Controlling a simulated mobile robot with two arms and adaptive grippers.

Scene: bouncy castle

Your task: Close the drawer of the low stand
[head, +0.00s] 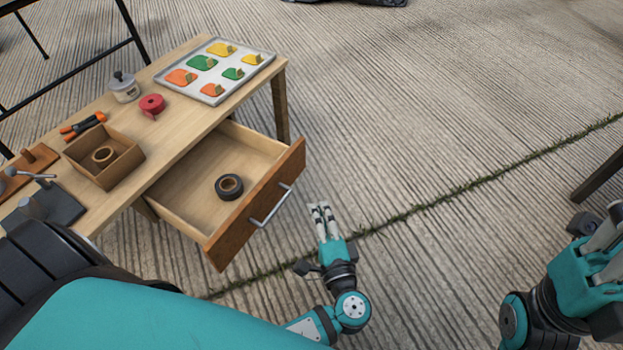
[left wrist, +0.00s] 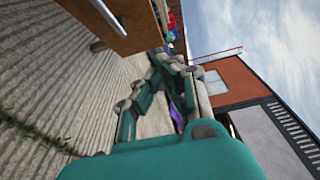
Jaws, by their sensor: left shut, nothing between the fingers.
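The low stand (head: 185,128) is a light wooden table at the left of the head view. Its drawer (head: 205,182) is pulled well out, with a darker brown front and a metal bar handle (head: 270,207). A dark roll of tape (head: 229,186) lies inside the drawer. My left gripper (head: 320,208) is shut and empty, to the right of the drawer front and apart from the handle. In the left wrist view the left gripper (left wrist: 165,75) shows with a brown wooden part at the upper left. My right gripper (head: 606,232) is partly cut off at the right edge; its fingers are unclear.
On the stand are a tray of colored pieces (head: 214,70), a red tape roll (head: 152,104), a lidded pot (head: 123,88), orange-handled pliers (head: 83,125) and an open box (head: 104,157). A dark leg (head: 600,177) stands at the right edge. The paved ground between is clear.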

